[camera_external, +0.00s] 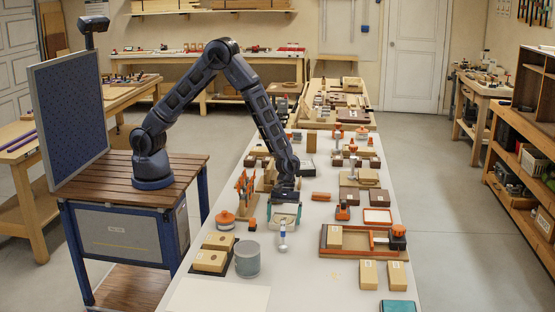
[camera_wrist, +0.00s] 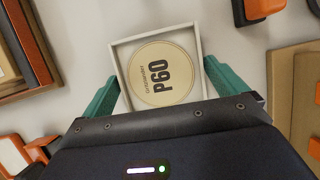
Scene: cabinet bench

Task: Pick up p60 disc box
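The P60 disc box (camera_wrist: 116,52) is a shallow white square tray holding a round beige disc labelled "P60" (camera_wrist: 160,74). It lies slightly turned in the wrist view. My gripper (camera_wrist: 161,72) has green fingers spread wide, one on either side of the box. I see no clear squeeze on it, and the front of my gripper hides the box's near edge. In the external view my gripper (camera_external: 284,213) points down over the bench, low around the pale box, which is partly hidden there.
On the bench (camera_external: 215,297), an orange-and-wood rack (camera_external: 245,190) stands left of my gripper. A small bottle (camera_external: 282,232) stands just in front, with a grey cylinder (camera_external: 247,259) to its left. A wooden tray with an orange clamp (camera_external: 372,240) lies to the right.

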